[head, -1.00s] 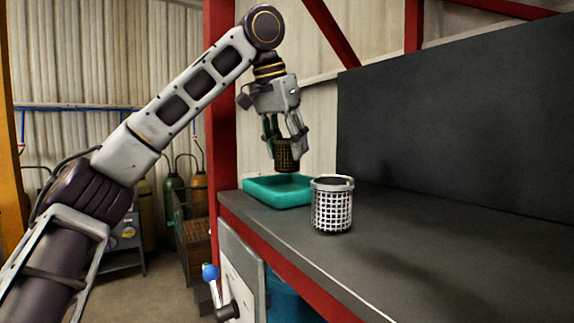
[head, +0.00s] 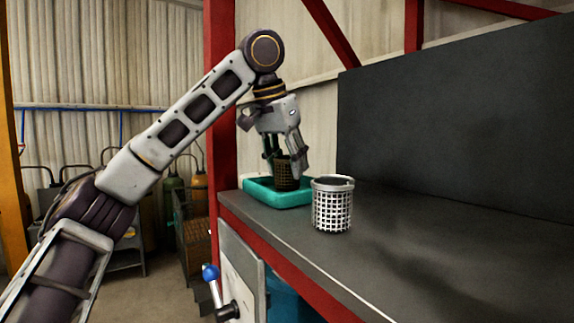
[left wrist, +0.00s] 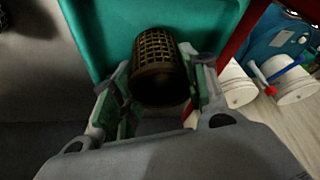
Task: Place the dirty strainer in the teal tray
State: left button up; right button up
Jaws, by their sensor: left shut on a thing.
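The dirty strainer (head: 286,174) is a dark brown mesh basket. My left gripper (head: 285,160) is shut on it, and the strainer is upright within the outline of the teal tray (head: 290,199). I cannot tell whether its bottom touches the tray floor. In the left wrist view the strainer (left wrist: 160,62) sits between the two fingers (left wrist: 158,88), with the teal tray (left wrist: 95,35) behind it. A clean, silvery strainer (head: 332,206) stands on the bench just right of the tray. My right gripper is not in view.
The dark bench top (head: 430,240) is clear to the right, with a dark back panel (head: 460,130) behind it. A red post (head: 221,100) stands left of the tray. A lever with a blue knob (head: 211,272) is on the bench front.

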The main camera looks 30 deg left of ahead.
pick_arm(q)
jog(key=shift+f, duration=0.35)
jog(key=o, duration=1)
jog(key=shift+o, duration=0.2)
jog(key=shift+r, duration=0.25)
jog(key=v, duration=1.1)
jog(key=shift+s+r, duration=0.25)
jog(key=shift+r, duration=0.1)
dwell(0.7)
